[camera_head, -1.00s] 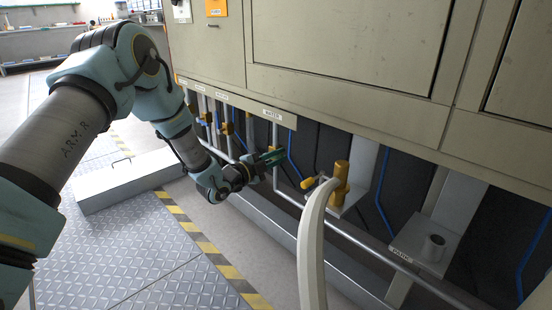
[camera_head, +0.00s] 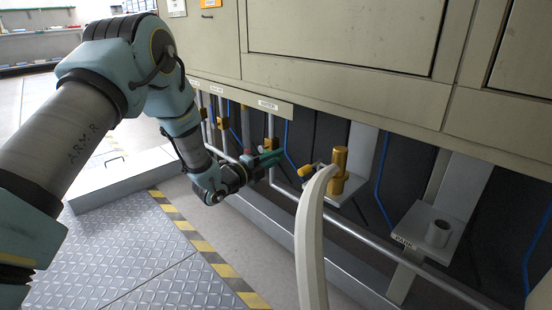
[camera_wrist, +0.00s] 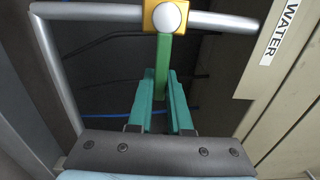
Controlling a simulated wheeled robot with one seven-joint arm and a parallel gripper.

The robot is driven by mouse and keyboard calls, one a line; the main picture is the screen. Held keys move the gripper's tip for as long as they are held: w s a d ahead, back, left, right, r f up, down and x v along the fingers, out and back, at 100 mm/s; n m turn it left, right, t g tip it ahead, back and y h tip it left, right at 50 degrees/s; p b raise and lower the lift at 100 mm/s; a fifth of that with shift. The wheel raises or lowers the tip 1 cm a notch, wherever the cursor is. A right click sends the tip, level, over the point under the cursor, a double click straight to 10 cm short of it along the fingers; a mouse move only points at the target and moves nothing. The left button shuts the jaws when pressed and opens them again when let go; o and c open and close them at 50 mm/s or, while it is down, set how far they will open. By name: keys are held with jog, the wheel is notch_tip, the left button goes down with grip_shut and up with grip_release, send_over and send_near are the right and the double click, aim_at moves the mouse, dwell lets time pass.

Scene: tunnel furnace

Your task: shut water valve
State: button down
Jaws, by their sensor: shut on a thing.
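The water valve (camera_wrist: 165,16) has a yellow body with a pale round cap and sits on a grey pipe (camera_wrist: 225,21). Its green handle (camera_wrist: 163,65) extends from the cap towards my gripper, square to the pipe in the wrist view. My gripper (camera_wrist: 161,88) has teal fingers, one on each side of the handle, and is shut on it. In the head view, my gripper (camera_head: 272,157) is just below the yellow valve body (camera_head: 270,143), under the WATER label (camera_head: 267,104). The handle is hard to make out there.
The cabinet (camera_head: 330,60) overhangs the pipes. Other yellow valves (camera_head: 222,123) stand to the left. A brass fitting (camera_head: 339,165) and a PARK stand (camera_head: 425,237) are to the right. A pale curved post (camera_head: 310,240) rises in front. A low grey box (camera_head: 125,177) lies left.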

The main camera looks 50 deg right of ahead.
jog(key=c, duration=0.8)
grip_release()
jog(key=shift+c, duration=0.2)
jog(key=shift+a, duration=0.1)
jog(key=a+p, duration=0.3)
jog(key=a, duration=0.7)
jog(key=shift+w+a, duration=0.3)
